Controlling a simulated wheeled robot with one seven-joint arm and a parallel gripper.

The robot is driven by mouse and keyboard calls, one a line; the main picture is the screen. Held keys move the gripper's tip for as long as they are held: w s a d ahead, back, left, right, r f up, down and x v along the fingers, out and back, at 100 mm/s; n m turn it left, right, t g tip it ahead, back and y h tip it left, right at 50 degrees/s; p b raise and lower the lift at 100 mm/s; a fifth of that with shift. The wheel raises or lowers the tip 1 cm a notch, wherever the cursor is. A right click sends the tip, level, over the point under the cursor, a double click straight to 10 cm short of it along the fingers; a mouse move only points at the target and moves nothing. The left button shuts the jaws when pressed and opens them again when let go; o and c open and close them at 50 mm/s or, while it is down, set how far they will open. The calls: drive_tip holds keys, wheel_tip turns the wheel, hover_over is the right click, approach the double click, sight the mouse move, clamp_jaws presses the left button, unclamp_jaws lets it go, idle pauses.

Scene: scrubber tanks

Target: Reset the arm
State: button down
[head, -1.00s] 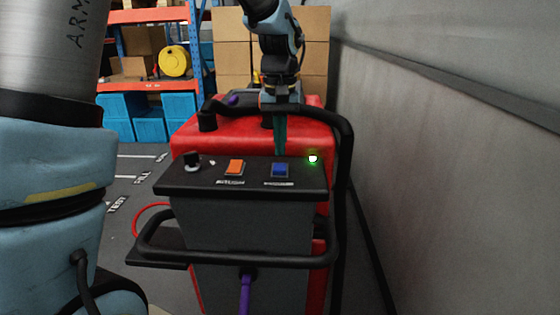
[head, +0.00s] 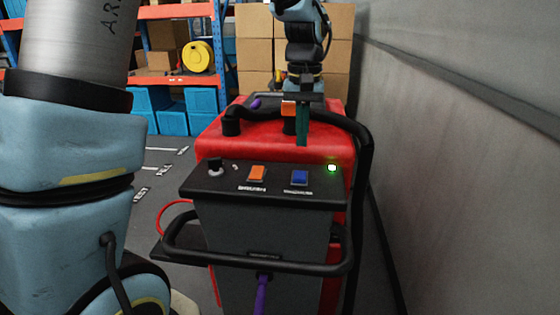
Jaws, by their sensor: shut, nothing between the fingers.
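My arm reaches over the red scrubber machine (head: 265,143) from behind the picture's upper middle. My gripper (head: 302,140) hangs fingers down, with its teal fingers together and nothing visible between them. It appears just above the far edge of the dark control panel (head: 225,183), apart from it. The panel carries a black knob (head: 215,166), an orange switch (head: 257,173) and a blue switch (head: 300,177). A small green light (head: 332,168) glows at its right. The gripper tips show above the blue switch in the picture.
A black hose (head: 362,160) curves down the scrubber's right side, and a black handle bar (head: 255,265) juts out in front. A grey wall (head: 470,170) runs close on the right. Shelves (head: 175,80) with blue bins (head: 150,105) and stacked cartons (head: 255,50) stand behind. Marked floor is open at left.

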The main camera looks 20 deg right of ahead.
drive_tip(key=shift+n+t, duration=0.3)
drive_tip(key=shift+n, duration=0.3)
drive_tip(key=a, duration=0.3)
drive_tip(key=w+a+f, duration=0.1)
drive_tip(key=a, duration=0.2)
drive_tip(key=w+a, duration=0.1)
drive_tip(key=a, duration=0.1)
drive_tip(key=shift+w+a+f, duration=0.25)
drive_tip(key=shift+a+f, duration=0.15)
drive_tip(key=shift+n+t, duration=0.6)
drive_tip(key=shift+n, duration=0.2)
drive_tip(key=a+f, duration=0.1)
drive_tip(key=a, duration=0.3)
drive_tip(key=a+f, duration=0.1)
drive_tip(key=a, duration=0.4)
drive_tip(key=s+a+f, duration=0.1)
drive_tip(key=a, duration=0.3)
drive_tip(key=shift+a, duration=0.35)
drive_tip(key=s+a+f+n+b, duration=0.1)
drive_tip(key=s+a+f+b, duration=0.2)
drive_tip(key=s+a+f, duration=0.2)
drive_tip(key=a+f, duration=0.1)
drive_tip(key=a, duration=0.1)
drive_tip(key=shift+s+a+f+b, duration=0.25)
drive_tip(key=shift+a+f+b, duration=0.1)
